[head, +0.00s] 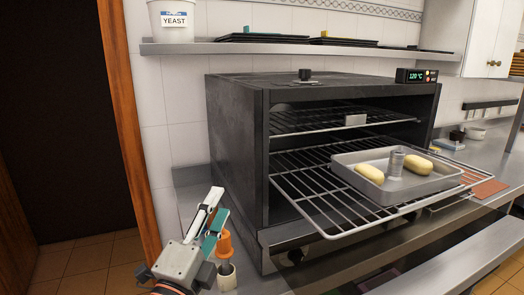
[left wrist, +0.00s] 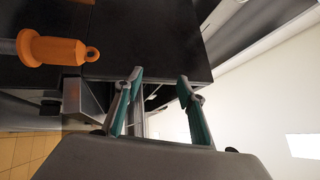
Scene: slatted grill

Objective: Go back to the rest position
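My left gripper (head: 215,208) is at the lower left in the head view, over the counter beside the black oven (head: 235,135). In the left wrist view its two teal-lined fingers (left wrist: 160,78) stand apart with nothing between them, so it is open and empty. An orange-topped tool (head: 224,244) stands upright in a small pale holder (head: 228,277) just beside the gripper. The orange piece also shows at the upper left of the left wrist view (left wrist: 52,48). My right gripper is not in view.
The open oven has a rack (head: 300,190) pulled out. On it, a grey tray (head: 405,190) holds two yellow loaves (head: 370,173) and a metal cylinder (head: 396,163). A shelf (head: 190,48) with a yeast tub (head: 173,20) is above. Floor (head: 80,270) shows clear at the left.

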